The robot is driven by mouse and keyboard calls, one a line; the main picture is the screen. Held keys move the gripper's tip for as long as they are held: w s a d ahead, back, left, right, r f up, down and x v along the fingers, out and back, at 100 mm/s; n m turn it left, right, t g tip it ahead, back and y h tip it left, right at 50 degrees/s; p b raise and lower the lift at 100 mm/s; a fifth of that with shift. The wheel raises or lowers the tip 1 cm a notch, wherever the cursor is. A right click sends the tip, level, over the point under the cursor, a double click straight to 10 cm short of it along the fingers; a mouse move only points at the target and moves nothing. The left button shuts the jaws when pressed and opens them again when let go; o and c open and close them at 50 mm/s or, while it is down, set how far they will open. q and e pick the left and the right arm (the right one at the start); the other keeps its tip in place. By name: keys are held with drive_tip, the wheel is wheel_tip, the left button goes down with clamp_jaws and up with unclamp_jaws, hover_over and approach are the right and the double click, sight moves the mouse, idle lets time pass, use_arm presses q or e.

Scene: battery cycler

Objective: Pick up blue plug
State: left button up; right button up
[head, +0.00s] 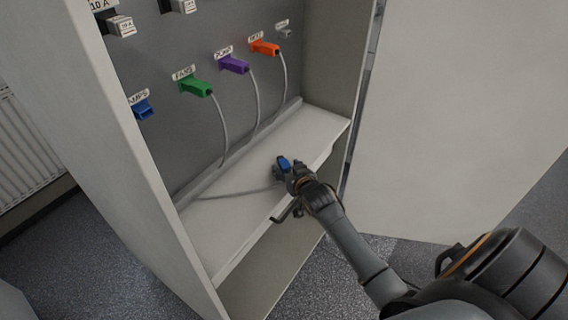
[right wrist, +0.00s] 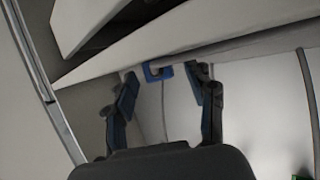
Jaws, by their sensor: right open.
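The blue plug (head: 284,163) shows at the fingers of my right gripper (head: 286,174), just above the cabinet's white shelf (head: 240,190). A grey cable runs left from it along the shelf. The gripper is open. I cannot tell whether a finger touches the plug. My left gripper is in neither view.
Green (head: 195,86), purple (head: 234,64) and orange (head: 264,47) plugs sit in the grey panel, their cables hanging to the shelf. A blue socket (head: 142,108) is at the panel's left. The cabinet's left wall (head: 130,130) and open door (head: 450,120) flank the shelf.

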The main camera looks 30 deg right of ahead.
drive_tip(key=shift+w+f, duration=0.15)
drive_tip(key=shift+w, duration=0.25)
clamp_jaws()
